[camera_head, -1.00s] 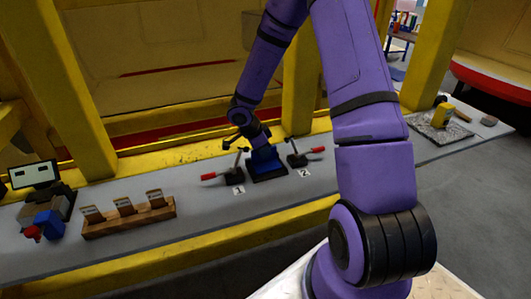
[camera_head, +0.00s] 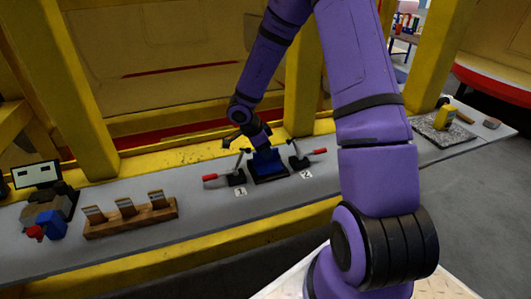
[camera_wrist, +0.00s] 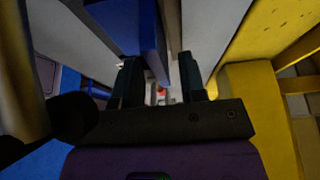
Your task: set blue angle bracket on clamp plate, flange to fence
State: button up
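The blue angle bracket (camera_head: 268,163) sits on the dark clamp plate (camera_head: 271,179) on the bench, between two toggle clamps. Whether its flange touches the fence cannot be made out in the head view. My gripper (camera_wrist: 161,80) is open, its two dark fingers apart with a gap between them. In the wrist view the blue bracket (camera_wrist: 125,22) is close beyond the left finger, its edge reaching toward the gap. In the head view my wrist is just behind and above the bracket, and the fingertips are mostly hidden.
Clamp 1 (camera_head: 235,178), left, and clamp 2 (camera_head: 299,162), right, have red handles and flank the plate. A wooden rack (camera_head: 131,220) with several pieces stands left. A blue and red item (camera_head: 50,226) is further left. A speckled tray (camera_head: 442,133) lies right. Yellow posts rise behind.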

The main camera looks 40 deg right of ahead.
jog(key=w+a+r+n+t, duration=0.1)
jog(key=w+a+r+t, duration=0.15)
jog(key=r, duration=0.45)
jog(key=w+a+r+n+t, duration=0.1)
jog(key=w+r+n+t, duration=0.15)
jog(key=r, duration=0.55)
jog(key=w+a+r+n+t, duration=0.1)
jog(key=a+r+t, duration=0.15)
jog(key=r, duration=0.45)
jog(key=s+a+r+n+t+y, duration=0.45)
jog(key=a+r+n, duration=0.3)
jog(key=r, duration=0.35)
jog(key=s+a+r+n+g+y, duration=0.1)
jog(key=s+a+n, duration=0.15)
jog(key=s, duration=0.45)
jog(key=s+a+r+n+g+y, duration=0.1)
jog(key=s+a+r+n+y, duration=0.1)
jog(key=s+n, duration=0.3)
jog(key=s+d+f+n+g+h, duration=0.1)
jog(key=s+d, duration=0.1)
jog(key=s, duration=0.6)
jog(key=s+d+f+g+h, duration=0.1)
jog(key=s+d+g+h, duration=0.1)
jog(key=s, duration=0.6)
jog(key=shift+d+f+n+g, duration=0.2)
jog(key=shift+d+n+g, duration=0.15)
jog(key=shift+d, duration=0.35)
